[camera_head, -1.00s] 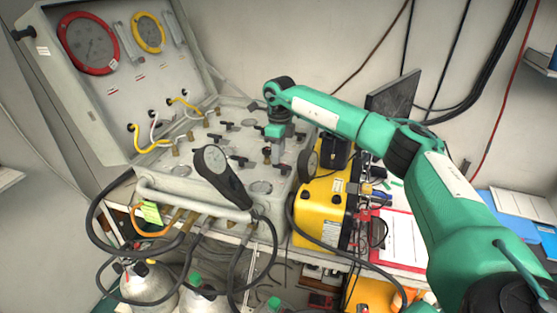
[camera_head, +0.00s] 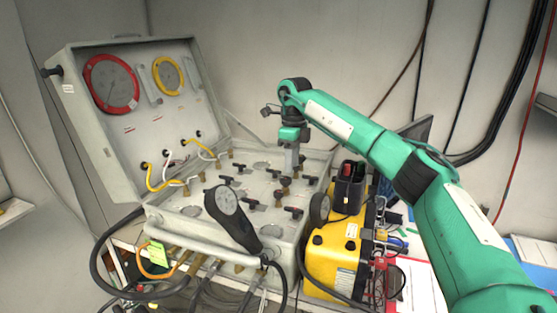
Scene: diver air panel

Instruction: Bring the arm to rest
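My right arm, green with white panels, comes in from the right and reaches over the diver air panel (camera_head: 185,222). My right gripper (camera_head: 291,168) points down just above the panel's right part, near the black T-handle valves (camera_head: 293,211). Its fingers are small and seen edge-on, so I cannot tell whether they are open or shut, or whether they touch a valve. The panel's lid stands open, with a red-rimmed gauge (camera_head: 111,84) and a yellow-rimmed gauge (camera_head: 168,76). My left gripper is not in view.
A yellow case (camera_head: 333,258) stands right of the panel. A black hand-held gauge (camera_head: 232,218) rises at the panel's front edge. Hoses hang at the front left. A clipboard with paper (camera_head: 415,283) lies at the right. Cables hang on the back wall.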

